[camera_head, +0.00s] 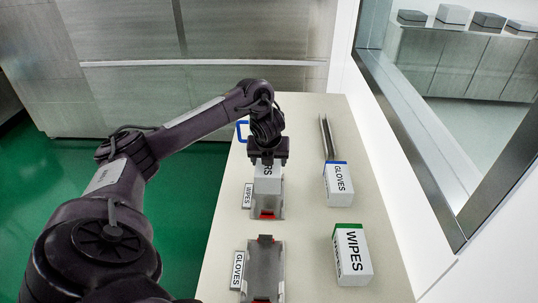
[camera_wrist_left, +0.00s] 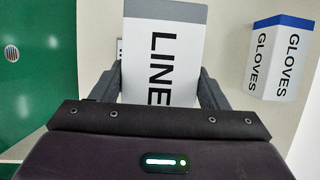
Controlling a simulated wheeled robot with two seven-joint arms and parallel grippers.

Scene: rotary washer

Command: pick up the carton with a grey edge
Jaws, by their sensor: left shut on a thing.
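The carton with a grey edge (camera_wrist_left: 165,50) is white with black lettering that begins "LINE". A grey strip shows along its far edge in the left wrist view. In the head view the carton (camera_head: 268,184) hangs beneath my left gripper (camera_head: 267,160), with only the end of its lettering showing. My left gripper, also in the left wrist view (camera_wrist_left: 160,88), is shut on the carton, one finger on each side. The carton overlaps the metal holder labelled WIPES (camera_head: 267,208) in the head view; I cannot tell whether they touch. My right gripper is not in view.
A blue-edged GLOVES carton (camera_head: 339,185) and a green-edged WIPES carton (camera_head: 351,258) stand at the right on the pale table (camera_head: 308,225). An empty metal holder labelled GLOVES (camera_head: 264,265) is nearer.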

